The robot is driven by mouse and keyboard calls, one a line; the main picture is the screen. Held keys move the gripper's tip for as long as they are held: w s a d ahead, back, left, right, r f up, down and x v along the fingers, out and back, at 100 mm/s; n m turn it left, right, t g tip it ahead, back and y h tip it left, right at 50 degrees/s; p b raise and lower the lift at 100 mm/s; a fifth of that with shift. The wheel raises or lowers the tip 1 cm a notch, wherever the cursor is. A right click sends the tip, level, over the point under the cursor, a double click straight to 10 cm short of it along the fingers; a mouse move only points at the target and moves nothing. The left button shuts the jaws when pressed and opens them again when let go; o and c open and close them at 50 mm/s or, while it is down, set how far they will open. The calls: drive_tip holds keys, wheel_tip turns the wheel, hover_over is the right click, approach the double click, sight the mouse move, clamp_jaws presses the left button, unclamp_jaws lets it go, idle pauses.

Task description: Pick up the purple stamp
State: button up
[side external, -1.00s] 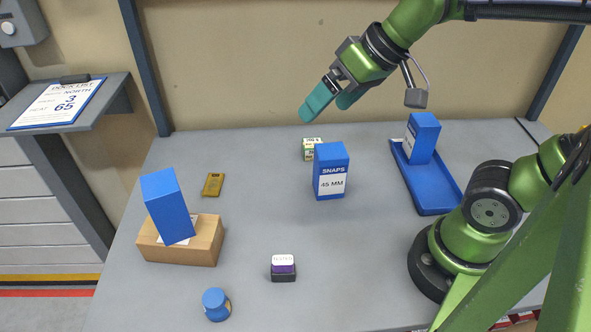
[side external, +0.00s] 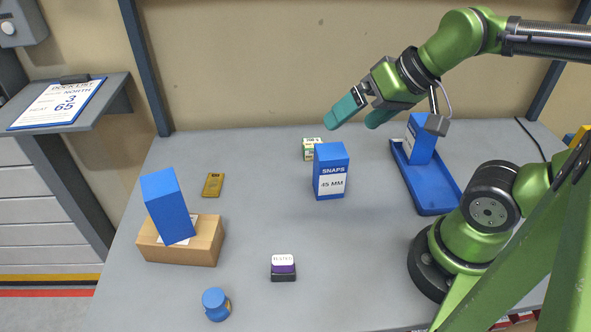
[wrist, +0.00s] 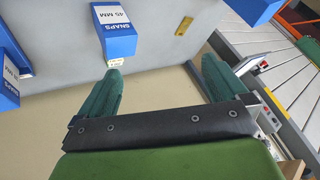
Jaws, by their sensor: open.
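The purple stamp (side external: 283,267) stands on the grey table near the front middle, with a white label on top, a purple band and a dark base. My gripper (side external: 352,113) is in the air above the back of the table, far behind and to the right of the stamp. Its two teal fingers are spread apart with nothing between them. In the wrist view my gripper (wrist: 160,85) shows both fingers open, and the stamp is not visible there.
A blue SNAPS box (side external: 330,172) stands mid-table, with a small green-white box (side external: 310,148) behind it. A blue tray (side external: 439,202) holds another blue box. A tilted blue box (side external: 167,205) rests on a cardboard box (side external: 205,245). A blue-capped jar (side external: 215,304) stands front left.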

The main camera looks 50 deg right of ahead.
drive_tip(key=c, duration=0.8)
drive_tip(key=shift+c, duration=0.2)
drive_tip(key=n+g+h, duration=0.2)
drive_tip(key=n+g, duration=0.5)
drive_tip(key=n, duration=0.5)
hover_over(283, 259)
wheel_tip(283, 259, down, 5)
drive_tip(key=f, duration=1.1)
drive_tip(key=shift+s, duration=0.2)
drive_tip(key=shift+w+f, duration=0.2)
drive_tip(key=shift+f, duration=2.55)
